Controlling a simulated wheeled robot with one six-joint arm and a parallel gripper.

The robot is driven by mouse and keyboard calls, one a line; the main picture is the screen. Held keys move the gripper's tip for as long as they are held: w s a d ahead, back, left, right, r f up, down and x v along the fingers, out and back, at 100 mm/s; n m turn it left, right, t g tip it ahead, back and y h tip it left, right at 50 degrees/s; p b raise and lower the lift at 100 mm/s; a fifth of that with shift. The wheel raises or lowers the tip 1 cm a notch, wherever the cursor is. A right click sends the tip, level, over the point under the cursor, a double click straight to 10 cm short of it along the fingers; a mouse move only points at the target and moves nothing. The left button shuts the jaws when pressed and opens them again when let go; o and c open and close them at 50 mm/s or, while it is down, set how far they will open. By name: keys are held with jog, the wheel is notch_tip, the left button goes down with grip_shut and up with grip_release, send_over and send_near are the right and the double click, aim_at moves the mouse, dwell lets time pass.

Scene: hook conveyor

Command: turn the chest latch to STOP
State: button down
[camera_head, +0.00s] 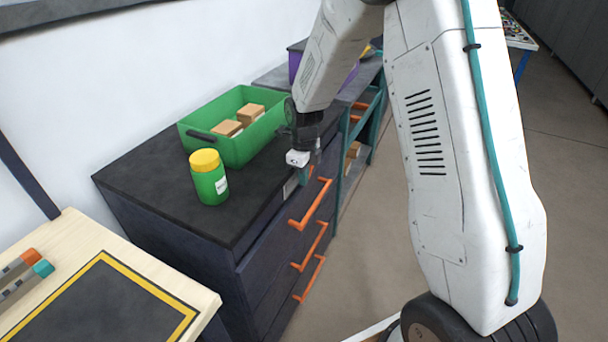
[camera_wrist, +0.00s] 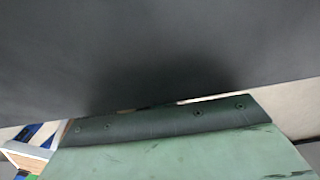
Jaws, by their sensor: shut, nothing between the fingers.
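The dark chest (camera_head: 165,215) stands left of my arm, with orange drawer handles on its front. My gripper (camera_head: 304,178) is at the upper front edge of the chest, above the top orange handle (camera_head: 310,205). It is shut with nothing visible in it. A small pale plate (camera_head: 290,187) shows on the chest front just beside the fingers. The latch itself cannot be made out; my gripper and wrist may cover it. In the wrist view a plain dark surface (camera_wrist: 150,50) fills the upper part, and a green surface with a dark screwed strip lies below it.
A green bin (camera_head: 205,147) with cardboard boxes and a green jar with a yellow lid (camera_head: 208,178) stand on the chest top. A wooden table (camera_head: 75,228) is at the lower left. Teal shelving (camera_head: 365,122) stands beyond the chest. Open floor lies right of my arm.

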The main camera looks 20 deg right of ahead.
dwell(0.4)
jog(key=s+a+r, duration=0.5)
jog(key=a+r, duration=0.1)
jog(key=r, duration=0.5)
jog(key=shift+r, duration=0.25)
jog(key=shift+s+a, duration=0.1)
jog(key=s+d+r+n, duration=0.3)
jog(key=s+r+n, duration=0.9)
jog(key=s+n, duration=0.25)
jog(key=s+d+r+n+t, duration=0.1)
jog(key=s+n, duration=1.2)
jog(key=s, duration=0.2)
jog(key=shift+s+d+r+n, duration=0.15)
jog(key=shift+s+d+n, duration=0.1)
jog(key=shift+n, duration=0.1)
